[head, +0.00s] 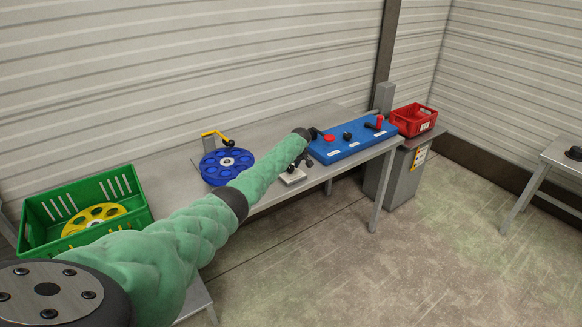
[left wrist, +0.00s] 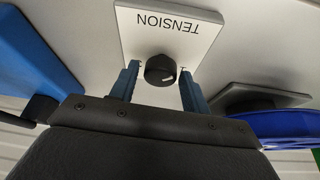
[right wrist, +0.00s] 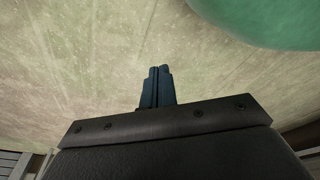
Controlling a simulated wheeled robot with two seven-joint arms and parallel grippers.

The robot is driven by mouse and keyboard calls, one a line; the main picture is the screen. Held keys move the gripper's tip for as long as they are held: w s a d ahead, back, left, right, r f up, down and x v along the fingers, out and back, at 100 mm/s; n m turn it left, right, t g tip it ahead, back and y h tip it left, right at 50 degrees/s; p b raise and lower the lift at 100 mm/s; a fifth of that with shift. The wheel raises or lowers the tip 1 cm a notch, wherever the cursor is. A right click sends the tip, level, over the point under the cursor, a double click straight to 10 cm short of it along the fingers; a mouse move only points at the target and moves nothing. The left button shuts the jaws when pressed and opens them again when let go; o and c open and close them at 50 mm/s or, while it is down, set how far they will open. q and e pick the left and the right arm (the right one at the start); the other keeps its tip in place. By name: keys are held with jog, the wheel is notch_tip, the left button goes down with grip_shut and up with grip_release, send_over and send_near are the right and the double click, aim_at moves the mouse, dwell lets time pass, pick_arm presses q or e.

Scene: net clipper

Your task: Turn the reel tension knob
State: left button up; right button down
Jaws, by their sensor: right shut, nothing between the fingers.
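The tension knob (left wrist: 160,70) is small, round and black with a white pointer line, on a white plate labelled TENSION (left wrist: 168,30), upside down in the left wrist view. My left gripper (left wrist: 161,76) is open, with one finger on each side of the knob; I cannot tell whether they touch it. In the head view, the plate (head: 293,177) is at the table's front edge, beneath the end of my left arm, and the knob is hard to make out. My right gripper (right wrist: 159,70) is shut and empty above the floor in the right wrist view.
A blue reel (head: 226,164) with a yellow crank arm (head: 214,134) is left of the plate. A blue control panel (head: 350,145) is to its right. A green crate (head: 137,180) holds a yellow reel (head: 94,218). A red crate (head: 413,119) stands on a grey cabinet.

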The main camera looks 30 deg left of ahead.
pick_arm(q)
jog(key=shift+o, duration=0.6)
pick_arm(e)
jog(key=shift+s+a, duration=0.15)
jog(key=shift+s, duration=0.05)
pick_arm(q)
jog(key=shift+r, duration=0.1)
pick_arm(e)
jog(key=shift+f, duration=0.1)
pick_arm(q)
jog(key=shift+d+r, duration=0.15)
jog(key=shift+r, duration=0.1)
jog(key=b+v, duration=0.2)
jog(key=v, duration=0.5)
pick_arm(e)
jog(key=shift+w+a+r, duration=0.45)
jog(key=shift+w+r, duration=0.3)
jog(key=shift+r, duration=0.15)
jog(key=shift+w+a+r, duration=0.45)
jog(key=shift+w+r, duration=0.3)
jog(key=shift+r, duration=0.1)
